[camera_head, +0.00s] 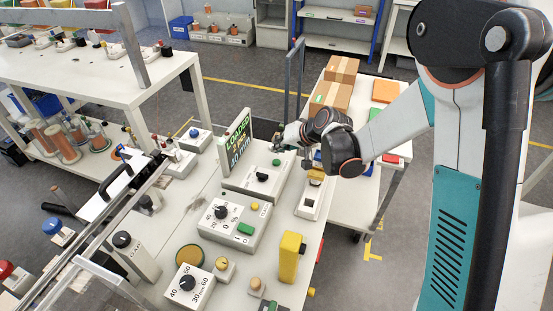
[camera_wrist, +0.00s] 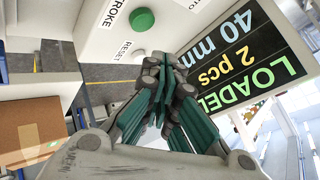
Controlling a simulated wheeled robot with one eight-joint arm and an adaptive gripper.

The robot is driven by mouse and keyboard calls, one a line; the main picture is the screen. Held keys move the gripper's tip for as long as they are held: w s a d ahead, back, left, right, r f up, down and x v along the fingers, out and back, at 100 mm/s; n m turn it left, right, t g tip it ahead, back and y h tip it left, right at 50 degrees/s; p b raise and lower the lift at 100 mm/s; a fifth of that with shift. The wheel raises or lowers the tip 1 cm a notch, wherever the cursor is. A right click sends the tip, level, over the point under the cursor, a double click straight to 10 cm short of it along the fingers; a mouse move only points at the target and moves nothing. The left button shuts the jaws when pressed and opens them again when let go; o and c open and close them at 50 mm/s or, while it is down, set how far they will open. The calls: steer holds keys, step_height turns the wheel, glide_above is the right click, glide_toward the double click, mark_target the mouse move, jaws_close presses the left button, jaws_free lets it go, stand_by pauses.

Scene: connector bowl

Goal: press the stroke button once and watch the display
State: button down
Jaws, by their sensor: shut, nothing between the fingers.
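The green stroke button (camera_wrist: 142,20) sits on a pale control box (camera_wrist: 185,30), beside the word STROKE. In the head view a green button (camera_head: 276,162) shows on this box. A small white RESET button (camera_wrist: 138,56) is beside it in the wrist view. My gripper (camera_wrist: 160,75) is shut and empty, its fingertips close to the RESET button and apart from the green button in the picture; the height gap cannot be told. In the head view my gripper (camera_head: 281,143) is above the box's far end. The display (camera_wrist: 245,60) reads LOADED, 2 pcs, 40 mm; it also shows in the head view (camera_head: 238,140).
A grey box with a dial (camera_head: 234,222) and a yellow block (camera_head: 290,257) stand nearer on the white table. A small device (camera_head: 314,196) is right of the control box. Cardboard boxes (camera_head: 334,82) lie on a side table behind. A metal post frame stands near my gripper.

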mark_target(279, 161)
steer(key=shift+r+p, duration=0.7)
steer(key=shift+r, duration=0.65)
steer(key=s+d+r+h, duration=0.3)
steer(key=s+d+r, duration=0.6)
steer(key=s+r, duration=0.35)
steer(key=s+d+h, duration=0.1)
steer(key=s+d, duration=0.2)
steer(key=s, duration=0.3)
steer(key=s+d+r+h, duration=0.1)
steer(key=s+d, duration=0.2)
steer(key=s, duration=0.3)
steer(key=s+d+h, duration=0.1)
steer(key=s+d, duration=0.2)
steer(key=s, duration=0.4)
steer(key=shift+d+r+t+h, duration=0.3)
steer(key=shift+d+t, duration=0.05)
steer(key=shift+t, duration=0.05)
stand_by(3.1)
